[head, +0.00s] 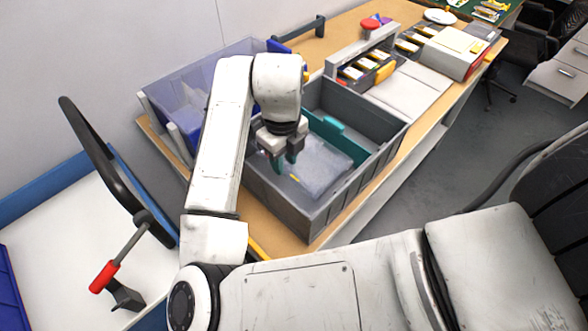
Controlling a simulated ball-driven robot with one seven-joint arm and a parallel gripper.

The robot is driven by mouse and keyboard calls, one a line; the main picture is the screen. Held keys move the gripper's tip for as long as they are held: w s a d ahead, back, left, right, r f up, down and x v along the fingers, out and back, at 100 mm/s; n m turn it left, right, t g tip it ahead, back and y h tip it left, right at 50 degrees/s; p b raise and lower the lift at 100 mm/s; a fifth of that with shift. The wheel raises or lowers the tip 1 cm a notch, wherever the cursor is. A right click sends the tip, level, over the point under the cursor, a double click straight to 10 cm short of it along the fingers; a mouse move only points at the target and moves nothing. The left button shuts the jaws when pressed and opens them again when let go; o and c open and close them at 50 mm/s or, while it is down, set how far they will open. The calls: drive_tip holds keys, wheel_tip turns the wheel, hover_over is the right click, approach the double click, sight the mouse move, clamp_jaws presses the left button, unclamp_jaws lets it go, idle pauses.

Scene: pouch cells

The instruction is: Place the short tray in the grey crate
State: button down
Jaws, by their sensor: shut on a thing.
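The grey crate (280,212) stands open on the wooden bench in the head view. The short tray (318,168), greyish and partly see-through with teal parts, is inside the crate's walls. My gripper (284,168) reaches down into the crate from the left and is shut at the tray's near-left side. The fingertips and the grasped edge are partly hidden. I cannot tell whether the tray rests on the crate floor or hangs a little above it.
A see-through blue bin (220,72) stands left of the crate, behind my arm. A rack with yellow-and-white packs (365,66) and a red button (370,24) are beyond it. A grey-and-white machine (452,52) stands at the bench's far right.

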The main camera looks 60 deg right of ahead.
drive_tip(key=shift+f, duration=3.3)
drive_tip(key=shift+f, duration=0.15)
drive_tip(key=c, duration=0.8)
unclamp_jaws()
wheel_tip(320, 180, up, 12)
drive_tip(key=shift+r, duration=0.2)
